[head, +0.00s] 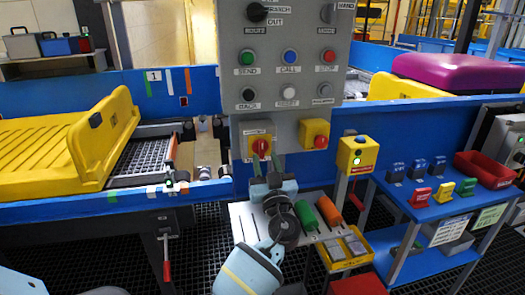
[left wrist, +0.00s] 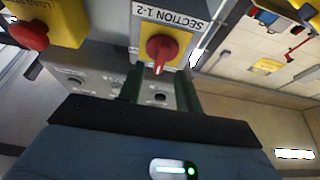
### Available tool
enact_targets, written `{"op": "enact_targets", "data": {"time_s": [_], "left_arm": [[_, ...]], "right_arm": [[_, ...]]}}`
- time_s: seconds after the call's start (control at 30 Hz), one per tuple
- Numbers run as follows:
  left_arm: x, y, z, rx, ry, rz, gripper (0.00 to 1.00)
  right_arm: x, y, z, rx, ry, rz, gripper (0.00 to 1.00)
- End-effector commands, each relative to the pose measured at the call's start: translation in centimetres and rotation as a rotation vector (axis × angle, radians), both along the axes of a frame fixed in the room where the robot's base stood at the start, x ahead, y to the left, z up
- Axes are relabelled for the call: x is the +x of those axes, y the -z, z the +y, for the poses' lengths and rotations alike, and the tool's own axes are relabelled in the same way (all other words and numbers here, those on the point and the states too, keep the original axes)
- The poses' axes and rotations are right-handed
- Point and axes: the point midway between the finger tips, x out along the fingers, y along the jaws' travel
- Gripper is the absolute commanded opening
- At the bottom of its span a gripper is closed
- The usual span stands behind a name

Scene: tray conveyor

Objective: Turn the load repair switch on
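My left gripper (head: 264,168) is just below and in front of the left switch. In the left wrist view its dark fingers stand apart with nothing between them, and a red-knobbed switch (left wrist: 162,48) labelled "SECTION 1-2" is just beyond the tips. Another red-knobbed yellow box (left wrist: 45,28), its label cut off after "LOAD", is at the upper left. I cannot read a load repair label. My right gripper is out of view.
A yellow button box (head: 356,155) stands on a post right of the panel. A blue table (head: 400,205) with small coloured parts and a red bin (head: 486,170) is at the right. A yellow tray (head: 60,150) lies on the conveyor at the left.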

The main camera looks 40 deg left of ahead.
Motion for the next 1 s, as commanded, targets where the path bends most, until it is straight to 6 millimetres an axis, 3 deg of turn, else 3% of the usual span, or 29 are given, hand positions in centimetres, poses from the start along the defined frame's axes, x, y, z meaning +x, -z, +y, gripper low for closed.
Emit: {"op": "enact_targets", "data": {"time_s": [0.2,0.57,0.83,1.0], "left_arm": [[1.5,-1.1,1.7,0.000,0.000,0.000,0.35],[1.8,-1.1,2.1,0.000,0.001,0.002,0.35],[1.8,-1.1,2.1,-0.001,0.001,0.001,0.02],[1.8,-1.1,2.1,0.000,0.001,0.002,0.00]], "right_arm": [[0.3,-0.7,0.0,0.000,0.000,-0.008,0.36],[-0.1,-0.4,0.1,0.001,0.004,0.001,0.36],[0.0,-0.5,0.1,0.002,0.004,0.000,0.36],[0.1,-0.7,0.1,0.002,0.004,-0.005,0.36]]}}
